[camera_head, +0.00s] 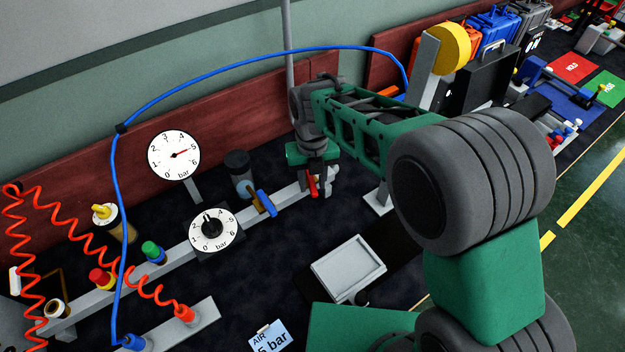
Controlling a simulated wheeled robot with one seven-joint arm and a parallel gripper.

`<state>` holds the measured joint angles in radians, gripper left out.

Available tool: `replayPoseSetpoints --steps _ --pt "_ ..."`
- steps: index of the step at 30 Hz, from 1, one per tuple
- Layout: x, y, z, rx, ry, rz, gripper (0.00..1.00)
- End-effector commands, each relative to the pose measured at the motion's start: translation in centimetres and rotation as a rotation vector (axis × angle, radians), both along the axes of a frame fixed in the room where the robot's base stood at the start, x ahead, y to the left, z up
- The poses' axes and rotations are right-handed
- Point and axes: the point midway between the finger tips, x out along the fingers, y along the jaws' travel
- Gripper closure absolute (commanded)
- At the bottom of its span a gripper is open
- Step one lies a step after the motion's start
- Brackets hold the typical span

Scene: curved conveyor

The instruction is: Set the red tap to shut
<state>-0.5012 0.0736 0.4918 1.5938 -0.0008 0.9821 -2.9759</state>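The red tap (312,186) is on the grey manifold bar at the picture's centre. Its red lever shows only in part, under my gripper. My gripper (318,189) points down at the red tap, its fingers right beside or around the lever. I cannot tell whether they touch it, or how wide they are apart. The far side of the tap and its body are hidden by my gripper.
A blue-handled tap (265,203) stands close left on the bar (179,258). A round gauge (174,155) and a dial (212,229) are further left. A blue hose (240,61) arches above. A grey tray (348,269) lies in front.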

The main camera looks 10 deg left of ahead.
Motion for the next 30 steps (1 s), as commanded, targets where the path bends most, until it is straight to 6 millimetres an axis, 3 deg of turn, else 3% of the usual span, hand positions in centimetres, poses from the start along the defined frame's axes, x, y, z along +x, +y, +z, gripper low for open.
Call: replayPoseSetpoints --steps 10,21,30 --pt "0.1 0.0 0.4 0.000 -0.001 -0.001 0.62" --pt "0.1 0.0 6.9 0.001 -0.003 0.000 0.62" --pt "0.0 0.0 7.8 0.000 0.000 0.000 0.62"
